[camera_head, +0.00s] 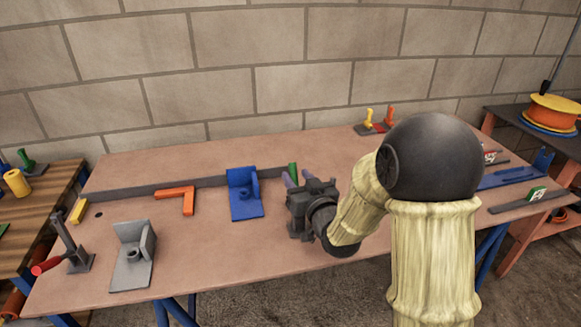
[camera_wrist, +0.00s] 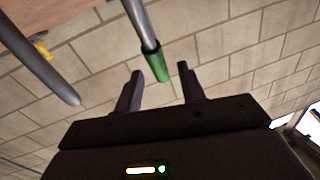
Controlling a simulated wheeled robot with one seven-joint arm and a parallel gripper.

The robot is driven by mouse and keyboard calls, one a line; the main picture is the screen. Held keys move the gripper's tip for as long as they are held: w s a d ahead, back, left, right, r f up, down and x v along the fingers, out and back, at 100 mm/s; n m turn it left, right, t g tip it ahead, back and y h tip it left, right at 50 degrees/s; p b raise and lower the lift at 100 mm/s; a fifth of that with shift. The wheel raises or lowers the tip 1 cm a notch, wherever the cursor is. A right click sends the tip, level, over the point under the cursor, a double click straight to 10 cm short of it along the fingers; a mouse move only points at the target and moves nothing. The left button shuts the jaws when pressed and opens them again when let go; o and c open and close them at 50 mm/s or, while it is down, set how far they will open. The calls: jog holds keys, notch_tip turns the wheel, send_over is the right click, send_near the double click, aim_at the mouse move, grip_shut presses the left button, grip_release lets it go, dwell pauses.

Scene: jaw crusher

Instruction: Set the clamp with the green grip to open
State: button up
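The clamp's green grip (camera_head: 293,170) shows just beyond my gripper's fingers in the head view; my arm hides most of the clamp. In the wrist view the green grip (camera_wrist: 157,66) is the end of a grey metal lever (camera_wrist: 138,20) that comes in from the top. My gripper (camera_head: 296,178) is open, and its two fingers (camera_wrist: 160,70) show dark in the wrist view. The end of the green grip lies between the fingertips in the picture, with a gap on each side. I cannot tell how deep it is between them.
The brown table (camera_head: 230,265) holds a blue bracket (camera_head: 243,195), an orange angle piece (camera_head: 177,197), a grey bracket (camera_head: 132,255) and a red-gripped clamp (camera_head: 75,255). Yellow- and orange-gripped clamps (camera_head: 377,122) stand at the back. A grey rod (camera_wrist: 45,72) shows left of the fingers.

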aim_at(291, 168)
jog(key=x, duration=0.5)
grip_shut()
